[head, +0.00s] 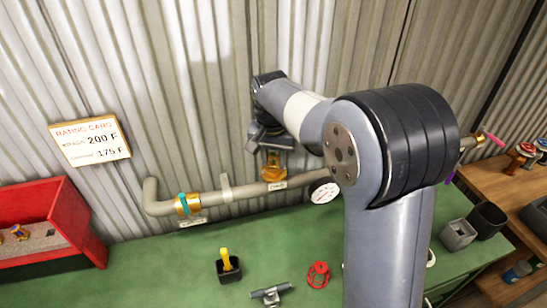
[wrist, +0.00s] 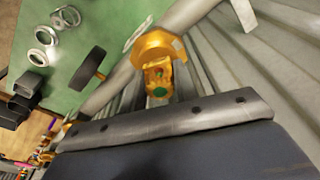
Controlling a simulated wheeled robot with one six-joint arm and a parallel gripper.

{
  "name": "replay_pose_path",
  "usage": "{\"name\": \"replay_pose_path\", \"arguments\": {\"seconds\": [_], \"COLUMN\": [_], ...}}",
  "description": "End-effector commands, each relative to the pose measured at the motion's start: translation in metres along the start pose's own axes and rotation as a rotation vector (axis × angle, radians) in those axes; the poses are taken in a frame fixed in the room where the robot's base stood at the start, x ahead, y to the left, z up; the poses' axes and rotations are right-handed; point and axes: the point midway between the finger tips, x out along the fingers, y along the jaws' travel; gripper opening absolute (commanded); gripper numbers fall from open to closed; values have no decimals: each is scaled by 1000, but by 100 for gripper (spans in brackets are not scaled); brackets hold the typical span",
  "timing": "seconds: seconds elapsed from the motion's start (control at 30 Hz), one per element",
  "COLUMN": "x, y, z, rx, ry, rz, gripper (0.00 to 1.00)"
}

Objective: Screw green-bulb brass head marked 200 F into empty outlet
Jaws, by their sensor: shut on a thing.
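A brass head with a green bulb (wrist: 160,87) shows in the wrist view, its frame against a wider brass outlet fitting (wrist: 158,47) on the grey pipe. I cannot tell whether the threads are engaged, and no marking on the head is readable. In the head view the brass outlet (head: 275,171) stands up from the pipe, with my gripper (head: 267,146) directly above it. My gripper is shut on the brass head; the fingertips are largely hidden. A rating card (head: 90,140) on the ribbed wall reads 200 F and 175 F.
The grey pipe (head: 245,191) runs along the wall, with a teal-banded brass fitting (head: 187,204) and a round gauge (head: 324,193). A red box (head: 90,229) stands left. A black cup (head: 229,271), a grey tool (head: 271,294) and a red ring (head: 319,274) sit on the green bench (head: 160,264).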

Motion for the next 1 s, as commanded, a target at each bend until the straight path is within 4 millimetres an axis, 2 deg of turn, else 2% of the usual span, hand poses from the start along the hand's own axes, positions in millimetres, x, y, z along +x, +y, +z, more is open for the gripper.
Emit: {"name": "replay_pose_path", "arguments": {"seconds": [0.17,0.37,0.4,0.67,1.0], "x": [0,0,0,0,-6], "y": [0,0,0,0,0], "z": [0,0,0,0,0], "rx": [22,209,201,197,196], "ry": [-1,-1,-1,-1,1], "rz": [4,27,25,24,22], "gripper": [2,2,32,54,54]}}
